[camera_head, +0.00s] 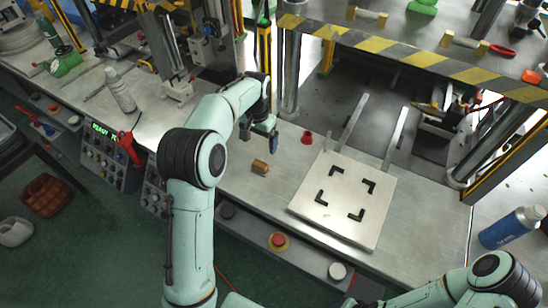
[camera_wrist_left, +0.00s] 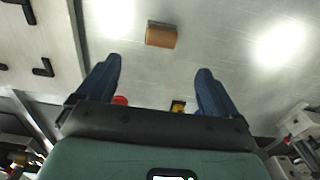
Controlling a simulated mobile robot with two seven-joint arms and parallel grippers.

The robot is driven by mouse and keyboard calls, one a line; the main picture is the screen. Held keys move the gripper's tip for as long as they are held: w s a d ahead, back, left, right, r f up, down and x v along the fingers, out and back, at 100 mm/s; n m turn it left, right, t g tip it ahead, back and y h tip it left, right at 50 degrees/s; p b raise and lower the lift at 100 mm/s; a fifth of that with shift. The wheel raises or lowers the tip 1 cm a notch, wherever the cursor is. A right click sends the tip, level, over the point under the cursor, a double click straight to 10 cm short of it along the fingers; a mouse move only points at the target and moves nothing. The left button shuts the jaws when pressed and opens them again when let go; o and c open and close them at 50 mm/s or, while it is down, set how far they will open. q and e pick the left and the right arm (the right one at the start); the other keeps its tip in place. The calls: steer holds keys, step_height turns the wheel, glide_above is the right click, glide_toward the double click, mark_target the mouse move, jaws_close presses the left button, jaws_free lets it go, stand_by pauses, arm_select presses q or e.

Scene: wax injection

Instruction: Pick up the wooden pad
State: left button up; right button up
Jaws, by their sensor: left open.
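The wooden pad (camera_head: 260,167) is a small brown block lying on the grey metal worktop, left of the square white plate. In the left wrist view the pad (camera_wrist_left: 161,35) lies beyond the fingertips, between their lines. My left gripper (camera_head: 260,140) is open and empty, above the worktop and a little behind the pad. Its two blue fingers (camera_wrist_left: 158,70) stand wide apart and do not touch the pad. My right arm shows at the bottom right, and its gripper end is mostly cut off by the lower edge.
The white plate (camera_head: 327,222) with black corner marks lies right of the pad. A red knob-like piece (camera_head: 307,137) stands behind it. A striped machine beam (camera_head: 400,57) crosses the back.

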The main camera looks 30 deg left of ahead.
mark_target(259, 165)
arm_select(q)
steer(key=f, duration=0.5)
steer(key=s+f, duration=0.1)
steer(key=f, duration=0.1)
steer(key=shift+a+f, duration=0.15)
steer(key=shift+f, duration=0.2)
steer(key=shift+w+f, duration=0.1)
steer(key=shift+f, duration=2.65)
steer(key=c, duration=1.2)
steer(key=shift+c, duration=0.2)
steer(key=shift+r, duration=0.1)
step_height(259, 165, up, 20)
